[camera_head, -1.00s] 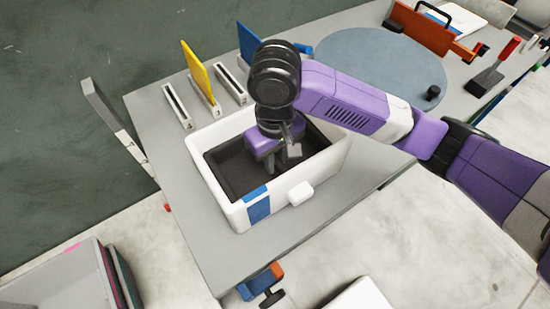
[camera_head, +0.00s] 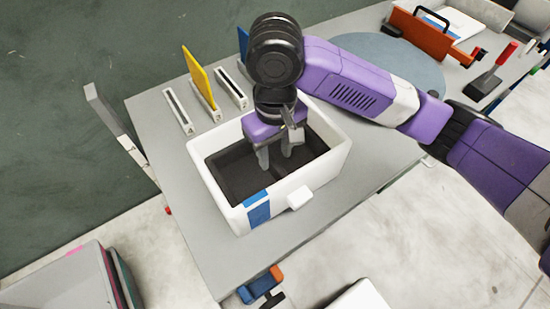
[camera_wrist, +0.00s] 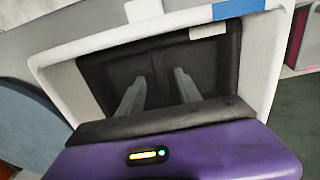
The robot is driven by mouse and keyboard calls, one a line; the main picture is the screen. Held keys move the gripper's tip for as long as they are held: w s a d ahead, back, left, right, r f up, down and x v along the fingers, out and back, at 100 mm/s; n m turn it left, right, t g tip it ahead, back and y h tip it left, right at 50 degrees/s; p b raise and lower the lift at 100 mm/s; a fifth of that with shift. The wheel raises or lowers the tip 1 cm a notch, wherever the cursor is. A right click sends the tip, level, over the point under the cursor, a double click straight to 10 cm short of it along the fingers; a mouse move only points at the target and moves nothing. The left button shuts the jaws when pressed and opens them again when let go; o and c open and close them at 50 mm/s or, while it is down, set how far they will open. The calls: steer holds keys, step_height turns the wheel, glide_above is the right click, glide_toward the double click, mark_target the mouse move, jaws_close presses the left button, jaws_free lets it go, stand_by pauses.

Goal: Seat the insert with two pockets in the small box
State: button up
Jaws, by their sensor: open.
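The small white box (camera_head: 225,208) stands on the grey table, with a blue patch on its near corner. The dark foam insert (camera_head: 228,172) lies inside it, below the rim. In the wrist view the insert (camera_wrist: 213,72) lines the inside of the white box (camera_wrist: 262,60); its pockets are hard to make out. My gripper (camera_head: 276,163) is open and points down into the box, its fingers over the insert. In the wrist view both fingers (camera_wrist: 158,95) stand apart with nothing seen between them. My gripper hides part of the insert.
Slotted holders with a yellow panel (camera_head: 199,77) stand behind the box. A round blue-grey mat (camera_head: 400,65) lies to the right. An orange panel (camera_head: 420,31) and a red-handled tool (camera_head: 492,74) are farther right. The table front is clear, with a blue-orange clamp (camera_head: 262,284) at its edge.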

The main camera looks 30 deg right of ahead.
steer(key=shift+r, duration=1.15)
